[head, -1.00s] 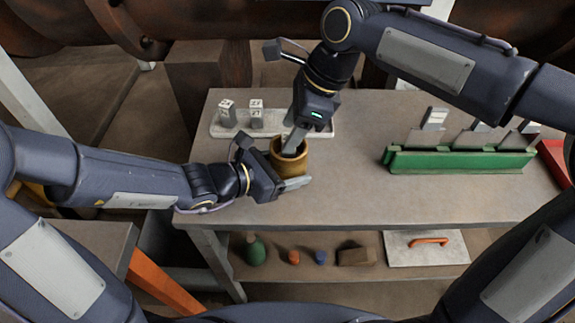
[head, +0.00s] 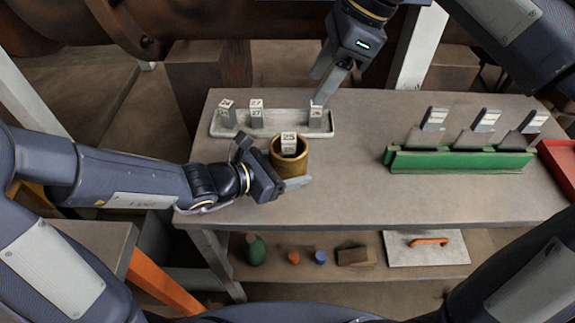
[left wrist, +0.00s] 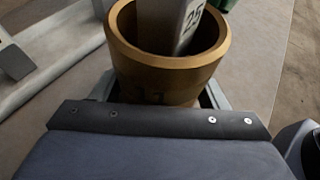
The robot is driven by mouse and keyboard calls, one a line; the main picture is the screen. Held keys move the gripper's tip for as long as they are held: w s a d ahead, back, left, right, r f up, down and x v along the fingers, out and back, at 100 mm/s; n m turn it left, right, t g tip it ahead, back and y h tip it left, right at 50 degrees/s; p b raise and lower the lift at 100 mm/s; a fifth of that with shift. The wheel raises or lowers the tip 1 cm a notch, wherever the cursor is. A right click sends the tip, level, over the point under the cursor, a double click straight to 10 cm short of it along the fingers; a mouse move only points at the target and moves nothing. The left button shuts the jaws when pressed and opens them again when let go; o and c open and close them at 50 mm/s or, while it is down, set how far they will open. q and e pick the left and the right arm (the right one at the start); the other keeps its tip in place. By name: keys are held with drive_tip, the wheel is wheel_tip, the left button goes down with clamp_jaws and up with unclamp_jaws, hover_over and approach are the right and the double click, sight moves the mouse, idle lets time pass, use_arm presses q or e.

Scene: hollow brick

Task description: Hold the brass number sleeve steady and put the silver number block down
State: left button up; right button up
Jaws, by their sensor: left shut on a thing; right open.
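The brass number sleeve (head: 291,168) stands on the table, and my left gripper (head: 279,170) is shut on it. In the left wrist view the sleeve (left wrist: 165,75) sits between the jaws. A silver number block (head: 288,145) stands inside the sleeve, its numbered top above the rim. In the left wrist view this block (left wrist: 165,28) shows "25" and its lower part is hidden in the sleeve. My right gripper (head: 325,86) is open and empty, up and right of the sleeve, in front of the tray's right end in the picture.
A green rack (head: 460,162) with three slanted pieces stands at the right, beside a red tray (head: 559,170). The table middle is clear.

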use_arm(q)
drive_tip(key=o, duration=1.4)
